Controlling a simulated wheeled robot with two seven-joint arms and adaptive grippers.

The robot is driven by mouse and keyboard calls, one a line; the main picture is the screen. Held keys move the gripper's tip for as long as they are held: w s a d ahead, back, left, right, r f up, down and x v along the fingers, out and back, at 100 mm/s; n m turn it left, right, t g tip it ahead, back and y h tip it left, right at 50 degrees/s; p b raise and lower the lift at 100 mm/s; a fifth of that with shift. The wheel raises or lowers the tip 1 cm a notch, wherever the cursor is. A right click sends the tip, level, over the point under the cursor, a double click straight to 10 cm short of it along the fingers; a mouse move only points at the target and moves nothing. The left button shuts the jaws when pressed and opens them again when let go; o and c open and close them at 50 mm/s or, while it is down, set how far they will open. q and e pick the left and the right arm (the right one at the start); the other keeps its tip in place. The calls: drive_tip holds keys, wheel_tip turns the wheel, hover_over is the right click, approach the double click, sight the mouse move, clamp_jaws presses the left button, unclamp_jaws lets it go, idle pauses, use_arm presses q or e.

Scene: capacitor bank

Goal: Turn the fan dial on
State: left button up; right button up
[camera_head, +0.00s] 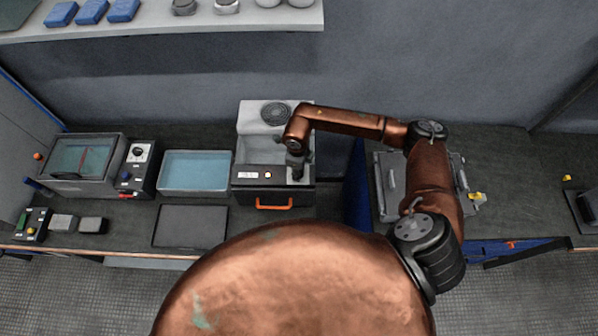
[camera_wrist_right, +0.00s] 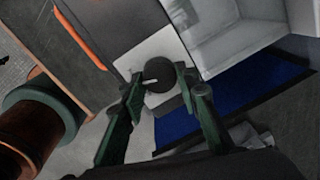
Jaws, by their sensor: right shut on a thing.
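The fan dial (camera_wrist_right: 160,73) is a round black knob with a white pointer mark on a pale square plate (camera_wrist_right: 126,62), seen in the right wrist view. The fingers of my right gripper (camera_wrist_right: 159,79) are on either side of it, shut on it. In the head view, my right gripper (camera_head: 297,172) is at the right end of the front panel of the grey fan unit (camera_head: 247,125), and it hides the dial there. A round fan grille (camera_head: 275,113) shows at the unit's back. My left gripper is not in view.
A dark flat plate (camera_head: 190,226) lies in front of the tray.

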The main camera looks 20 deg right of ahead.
drive_tip(key=shift+m+b, duration=0.35)
drive_tip(key=shift+m, duration=0.45)
drive_tip(key=o, duration=1.2)
drive_tip(key=shift+c, duration=0.2)
wheel_tip(320, 180, up, 12)
drive_tip(key=shift+s+a, duration=0.25)
drive_tip(key=shift+a, duration=0.1)
